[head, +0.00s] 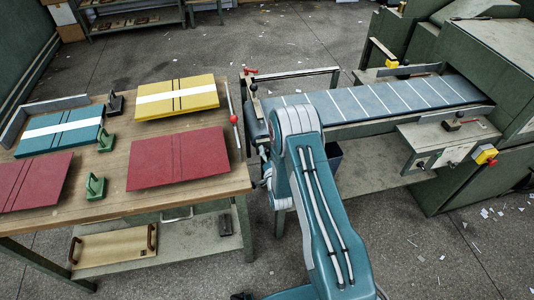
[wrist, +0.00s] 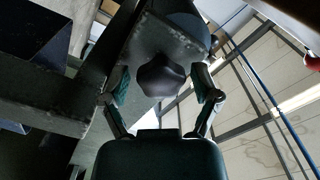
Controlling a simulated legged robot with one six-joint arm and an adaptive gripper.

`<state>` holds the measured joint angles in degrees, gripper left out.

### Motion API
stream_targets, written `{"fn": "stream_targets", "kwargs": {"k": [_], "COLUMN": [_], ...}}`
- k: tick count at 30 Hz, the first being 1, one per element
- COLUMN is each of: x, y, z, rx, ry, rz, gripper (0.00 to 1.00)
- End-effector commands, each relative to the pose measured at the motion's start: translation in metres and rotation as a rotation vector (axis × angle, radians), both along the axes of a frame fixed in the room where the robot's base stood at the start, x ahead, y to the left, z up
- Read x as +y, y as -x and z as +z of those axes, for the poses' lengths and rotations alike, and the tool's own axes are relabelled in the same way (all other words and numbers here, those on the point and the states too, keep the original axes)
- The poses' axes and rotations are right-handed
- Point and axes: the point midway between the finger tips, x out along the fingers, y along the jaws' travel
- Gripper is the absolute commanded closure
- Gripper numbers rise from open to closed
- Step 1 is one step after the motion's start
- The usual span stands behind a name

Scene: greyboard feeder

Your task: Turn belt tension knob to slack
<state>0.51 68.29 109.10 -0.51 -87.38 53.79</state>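A dark, lobed knob (wrist: 162,76) sits in the middle of the wrist view, below a grey metal plate (wrist: 172,38). My gripper (wrist: 160,92) is open, with one finger on each side of the knob and a visible gap on both sides. In the head view, my arm covers most of the feeder's near-left end, and the knob cannot be made out there. The blue belt (head: 385,99) with white cross lines runs from that end toward the green machine. I see no mark showing the knob's setting.
A wooden table (head: 110,199) with red, yellow and teal cover boards stands left of my arm. A control shelf (head: 445,135) with a yellow-and-red button box (head: 484,154) is at the belt's right. Frame bars (wrist: 45,110) lie close left of my gripper.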

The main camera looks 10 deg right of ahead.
Motion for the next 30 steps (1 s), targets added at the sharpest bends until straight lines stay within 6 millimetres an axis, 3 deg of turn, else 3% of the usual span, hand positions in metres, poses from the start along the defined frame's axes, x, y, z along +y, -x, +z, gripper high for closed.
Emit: {"fn": "stream_targets", "kwargs": {"k": [1,3,4,17,30], "x": [0.0000,-0.0001,-0.0001,-0.0006,0.0001], "y": [0.0001,0.0001,0.0000,-0.0008,-0.0010], "z": [0.0001,0.0001,0.0000,-0.0006,0.0007], "rx": [0.000,0.000,0.000,0.001,0.002], "ry": [0.000,0.000,0.000,0.042,0.361], "rz": [0.000,0.000,0.000,-0.002,-0.002], "gripper": [0.58,0.90,0.97,0.97,0.97]}}
